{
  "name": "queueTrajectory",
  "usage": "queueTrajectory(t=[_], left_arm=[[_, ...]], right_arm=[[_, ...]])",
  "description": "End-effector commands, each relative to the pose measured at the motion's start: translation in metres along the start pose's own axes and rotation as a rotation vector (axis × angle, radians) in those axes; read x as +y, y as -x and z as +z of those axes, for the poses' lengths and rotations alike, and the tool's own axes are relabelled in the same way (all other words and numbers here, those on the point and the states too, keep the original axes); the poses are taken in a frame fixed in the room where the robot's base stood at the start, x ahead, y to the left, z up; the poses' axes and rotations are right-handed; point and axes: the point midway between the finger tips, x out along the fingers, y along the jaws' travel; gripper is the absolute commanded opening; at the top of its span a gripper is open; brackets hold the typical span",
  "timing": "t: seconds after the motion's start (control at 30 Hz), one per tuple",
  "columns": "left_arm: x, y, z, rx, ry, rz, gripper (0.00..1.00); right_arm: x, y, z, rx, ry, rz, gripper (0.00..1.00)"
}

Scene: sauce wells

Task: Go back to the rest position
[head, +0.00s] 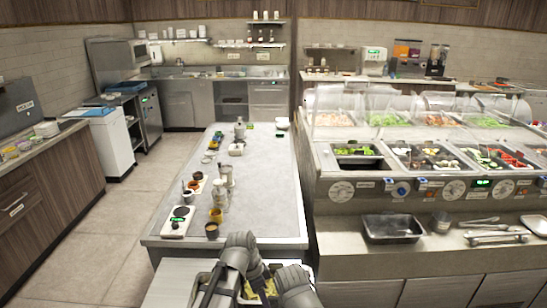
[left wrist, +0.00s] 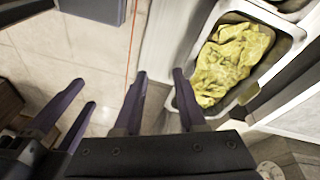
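My left gripper (left wrist: 160,80) shows in the left wrist view with dark purple fingers spread apart. Nothing is between them; floor and a cart edge show through the gap. In the head view my left arm is low at the bottom centre, and its fingers are hard to make out. My right arm is just right of it, also low. I cannot make out the fingers of its gripper.
A metal bin of crumpled yellow-green material (left wrist: 230,65) is just right of my left gripper. A steel table (head: 262,190) with bottles, cups and a small scale (head: 177,222) lies ahead. Floor is clear left.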

Motion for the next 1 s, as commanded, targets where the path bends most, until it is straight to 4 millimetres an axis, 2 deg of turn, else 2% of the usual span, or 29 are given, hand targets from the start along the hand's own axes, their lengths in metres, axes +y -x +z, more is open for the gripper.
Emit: queueTrajectory(t=[0.03,0.1,0.23,0.4,0.6,1.0], left_arm=[[0.022,-0.002,0.011,-0.043,0.098,-0.012,0.40],[0.039,-0.004,0.022,-0.098,0.248,-0.041,0.40],[0.064,-0.005,0.042,-0.176,0.501,-0.114,0.40],[0.084,-0.003,0.060,-0.227,0.736,-0.206,0.40],[0.091,-0.001,0.069,-0.244,0.852,-0.259,0.40],[0.091,-0.001,0.069,-0.243,0.860,-0.261,0.40]], right_arm=[[0.000,0.000,0.000,0.000,0.000,0.000,0.50],[0.000,0.000,0.000,0.000,0.000,0.000,0.50],[0.000,0.000,0.000,0.000,0.000,0.000,0.50],[0.000,0.000,0.000,0.000,0.000,0.000,0.50],[0.000,0.000,0.000,0.000,0.000,0.000,0.50],[0.000,0.000,0.000,0.000,0.000,0.000,0.50]])
